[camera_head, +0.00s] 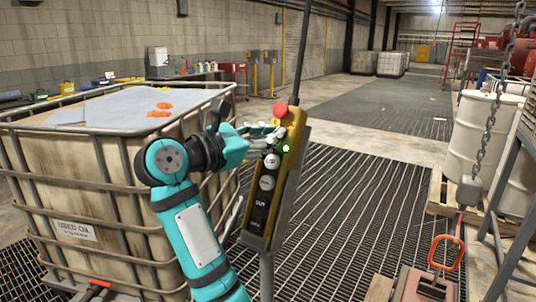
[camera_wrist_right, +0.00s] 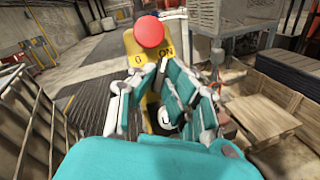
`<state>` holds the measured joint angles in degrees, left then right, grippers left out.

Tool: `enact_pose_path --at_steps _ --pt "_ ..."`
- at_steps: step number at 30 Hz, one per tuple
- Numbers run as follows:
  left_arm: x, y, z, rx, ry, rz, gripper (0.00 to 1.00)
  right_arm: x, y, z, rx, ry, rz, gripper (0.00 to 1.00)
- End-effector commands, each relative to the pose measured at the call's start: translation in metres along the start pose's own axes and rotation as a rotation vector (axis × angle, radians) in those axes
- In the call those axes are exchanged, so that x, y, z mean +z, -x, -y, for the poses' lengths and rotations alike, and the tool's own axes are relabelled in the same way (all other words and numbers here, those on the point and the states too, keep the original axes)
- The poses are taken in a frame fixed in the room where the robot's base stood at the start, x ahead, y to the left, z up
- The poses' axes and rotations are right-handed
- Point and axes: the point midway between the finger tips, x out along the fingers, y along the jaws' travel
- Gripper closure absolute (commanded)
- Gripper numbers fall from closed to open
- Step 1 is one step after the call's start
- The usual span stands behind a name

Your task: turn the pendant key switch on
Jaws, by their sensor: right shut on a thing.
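The yellow pendant (camera_head: 262,222) hangs from a cable in the middle of the head view, slightly tilted. It has a red mushroom button (camera_head: 280,110) on top, black-and-white buttons down its face, and a green light (camera_head: 286,148) showing. My right gripper (camera_head: 270,136) is at the pendant's upper face, just below the red button. In the right wrist view its fingers (camera_wrist_right: 158,75) are closed in on something small below the "0" and "ON" marks of the yellow plate (camera_wrist_right: 133,44). The key switch is hidden between the fingers, so its angle cannot be read. My left gripper is out of view.
A caged used-oil tank (camera_head: 75,232) stands close on the left, with orange items on its top. White drums (camera_head: 482,130) and a hanging chain (camera_head: 492,100) are at the right. A red hook (camera_head: 447,253) stands at lower right. Open grating floor (camera_head: 340,215) lies behind the pendant.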

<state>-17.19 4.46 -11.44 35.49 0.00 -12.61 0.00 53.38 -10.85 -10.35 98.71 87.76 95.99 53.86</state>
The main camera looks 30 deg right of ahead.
Motion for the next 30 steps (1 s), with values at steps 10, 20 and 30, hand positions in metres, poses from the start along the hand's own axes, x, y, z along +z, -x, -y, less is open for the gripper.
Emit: enact_pose_path --at_steps 10,20,30 --pt "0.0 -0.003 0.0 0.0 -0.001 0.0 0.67 0.001 0.0 0.0 -0.009 -0.018 0.0 1.0" --pt "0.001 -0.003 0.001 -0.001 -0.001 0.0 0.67 0.0 0.0 0.0 -0.008 -0.017 0.0 0.67" --pt "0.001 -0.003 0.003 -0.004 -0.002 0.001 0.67 0.021 0.002 -0.011 -0.007 -0.021 0.0 0.67"
